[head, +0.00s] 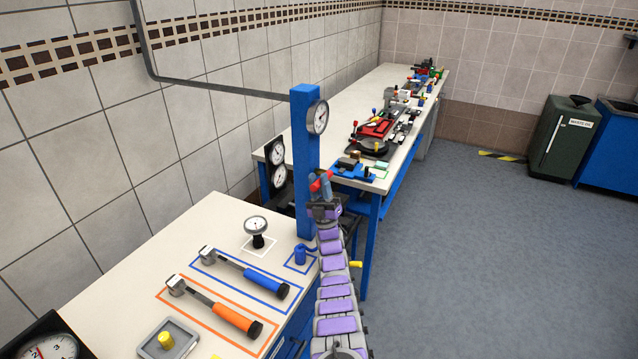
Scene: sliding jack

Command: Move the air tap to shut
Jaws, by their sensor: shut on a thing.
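My purple and grey arm reaches up from the bottom of the head view to my gripper (320,184), beside the right side of the blue post (304,150). My gripper is shut on the red handle of the air tap (316,186). The red shows on both sides of my fingers. The tap's body and its joint to the post are mostly hidden by my gripper, and I cannot tell the handle's exact angle.
A round gauge (318,117) sits on the post, with a grey pipe (220,88) running to its top. The far bench (340,105) carries several tools. Floor (470,260) on the right is clear.

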